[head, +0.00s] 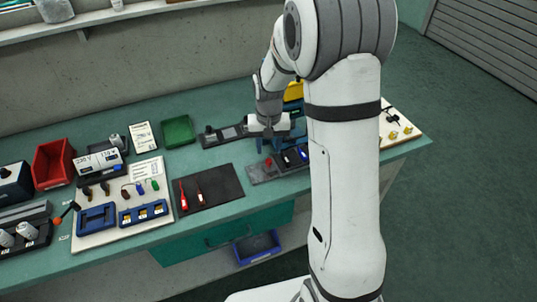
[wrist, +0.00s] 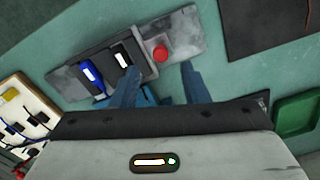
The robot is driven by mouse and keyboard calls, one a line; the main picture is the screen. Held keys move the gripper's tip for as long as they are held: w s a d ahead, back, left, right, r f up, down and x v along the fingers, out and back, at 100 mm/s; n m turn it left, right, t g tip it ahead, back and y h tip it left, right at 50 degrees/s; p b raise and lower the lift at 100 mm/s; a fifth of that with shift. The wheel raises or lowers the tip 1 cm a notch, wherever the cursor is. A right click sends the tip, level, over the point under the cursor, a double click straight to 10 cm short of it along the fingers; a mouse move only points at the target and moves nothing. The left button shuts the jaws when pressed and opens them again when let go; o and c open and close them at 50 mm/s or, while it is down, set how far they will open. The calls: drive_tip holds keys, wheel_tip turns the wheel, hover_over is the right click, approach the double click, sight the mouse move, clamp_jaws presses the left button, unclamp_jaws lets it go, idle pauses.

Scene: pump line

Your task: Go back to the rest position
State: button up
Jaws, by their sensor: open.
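My gripper (head: 274,142) hangs over the back right part of the green workbench (head: 225,190). In the wrist view its two blue fingers (wrist: 160,70) are spread apart with nothing between the tips. A grey panel (wrist: 183,32) with a red button (wrist: 160,52) lies just beyond the fingertips. Beside the button are a switch with a white mark (wrist: 122,60) and one with a blue part (wrist: 88,75). In the head view the red button (head: 268,162) is below the gripper. My arm hides part of the bench on the right.
A dark mat (head: 220,187) with red tools lies left of the panel. A green bin (head: 178,131), a red bin (head: 53,163) and a white board (head: 120,205) with blue holders stand further left. A board with yellow parts (head: 393,132) is at the right end.

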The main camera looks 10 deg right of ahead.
drive_tip(key=shift+r, duration=1.2)
